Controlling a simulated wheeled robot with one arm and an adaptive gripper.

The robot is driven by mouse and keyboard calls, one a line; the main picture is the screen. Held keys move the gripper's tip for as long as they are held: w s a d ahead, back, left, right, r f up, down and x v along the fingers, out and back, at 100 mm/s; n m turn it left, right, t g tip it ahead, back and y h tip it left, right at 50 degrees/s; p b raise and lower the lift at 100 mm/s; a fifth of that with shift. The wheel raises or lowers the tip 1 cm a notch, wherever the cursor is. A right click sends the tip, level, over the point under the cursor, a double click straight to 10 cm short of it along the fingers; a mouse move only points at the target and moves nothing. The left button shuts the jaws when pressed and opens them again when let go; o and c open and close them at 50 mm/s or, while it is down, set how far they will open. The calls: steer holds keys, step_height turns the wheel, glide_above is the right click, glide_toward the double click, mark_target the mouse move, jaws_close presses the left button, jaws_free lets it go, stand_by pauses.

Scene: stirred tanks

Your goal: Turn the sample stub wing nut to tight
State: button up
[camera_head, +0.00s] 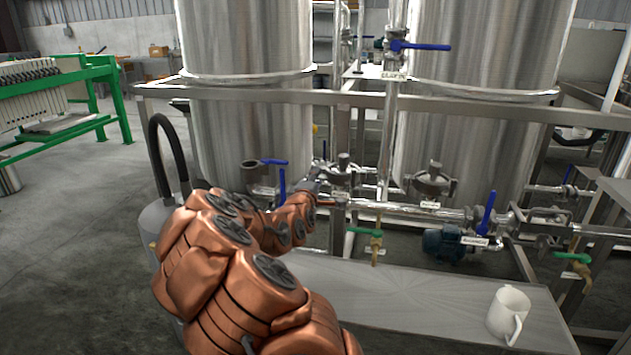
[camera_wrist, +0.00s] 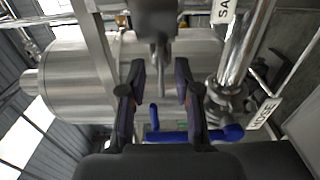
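The sample stub is most likely the metal fitting (camera_head: 343,168) with a knob-like top on the pipework, just right of my gripper (camera_head: 316,180) in the head view. Its label is too small to read there. In the wrist view, my gripper (camera_wrist: 160,72) is open, its two dark fingers apart. A grey metal piece (camera_wrist: 158,55), perhaps the wing nut, stands between the fingertips with a gap on each side. A tag starting "SA" (camera_wrist: 222,10) is partly cut off beside it. The nut's exact shape and turn are hard to tell.
Two steel tanks (camera_head: 245,110) (camera_head: 470,110) stand behind the pipes. Blue valve handles (camera_head: 282,187) (camera_head: 487,212) are close by; one blue handle (camera_wrist: 195,134) lies below the fingers in the wrist view. A similar fitting (camera_head: 432,180) sits right.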

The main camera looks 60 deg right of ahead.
jaws_close()
steer(key=shift+m, duration=0.4)
steer(key=shift+f+m+p, duration=0.1)
steer(key=shift+m+p, duration=0.25)
steer(key=shift+m, duration=7.95)
